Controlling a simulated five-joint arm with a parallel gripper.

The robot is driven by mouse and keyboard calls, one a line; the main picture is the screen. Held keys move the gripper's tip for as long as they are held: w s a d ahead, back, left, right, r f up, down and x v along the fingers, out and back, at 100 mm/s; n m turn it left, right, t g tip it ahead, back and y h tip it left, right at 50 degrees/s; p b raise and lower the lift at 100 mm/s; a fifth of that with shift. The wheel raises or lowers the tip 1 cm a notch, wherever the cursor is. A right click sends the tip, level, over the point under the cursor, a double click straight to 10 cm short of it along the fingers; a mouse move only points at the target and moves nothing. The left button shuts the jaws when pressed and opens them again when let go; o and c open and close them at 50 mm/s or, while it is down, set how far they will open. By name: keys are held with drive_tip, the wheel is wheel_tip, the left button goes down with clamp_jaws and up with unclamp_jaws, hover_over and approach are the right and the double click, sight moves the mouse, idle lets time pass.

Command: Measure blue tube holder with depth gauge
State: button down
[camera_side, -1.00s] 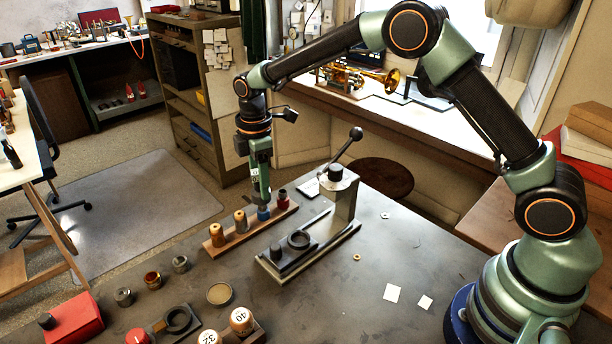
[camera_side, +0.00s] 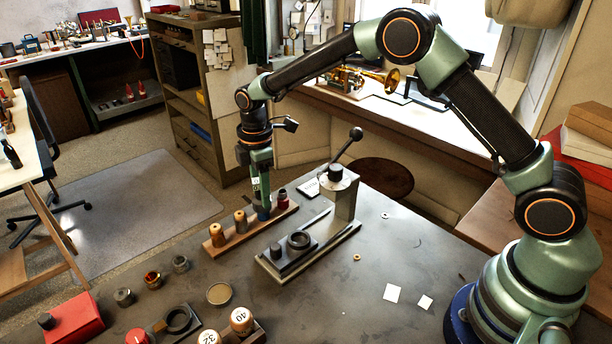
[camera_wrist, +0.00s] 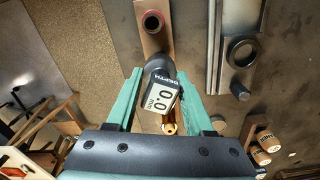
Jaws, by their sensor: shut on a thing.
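My gripper (camera_side: 261,188) is shut on the depth gauge (camera_wrist: 160,95), a dark-nosed tool whose white display reads "DEPTH" and 0.0 mm in the wrist view. It points down over the blue tube holder (camera_side: 264,214), which stands in a wooden rack (camera_side: 232,242) between a brown-orange one (camera_side: 241,221) and a dark red one (camera_side: 283,199). The gauge's lower end is at the blue holder's top; whether it touches or is inside is hidden. The dark red holder also shows in the wrist view (camera_wrist: 153,22); the blue one is hidden there behind the gauge.
A lever press (camera_side: 338,190) with a dark ring fixture (camera_side: 299,240) stands close to the right of the rack. Small metal cups (camera_side: 181,264), a red box (camera_side: 74,319) and numbered pegs (camera_side: 241,320) are nearer the front. The bench's right middle is mostly clear.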

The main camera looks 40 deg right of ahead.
drive_tip(key=shift+f, duration=0.3)
unclamp_jaws()
drive_tip(key=shift+r, duration=3.45)
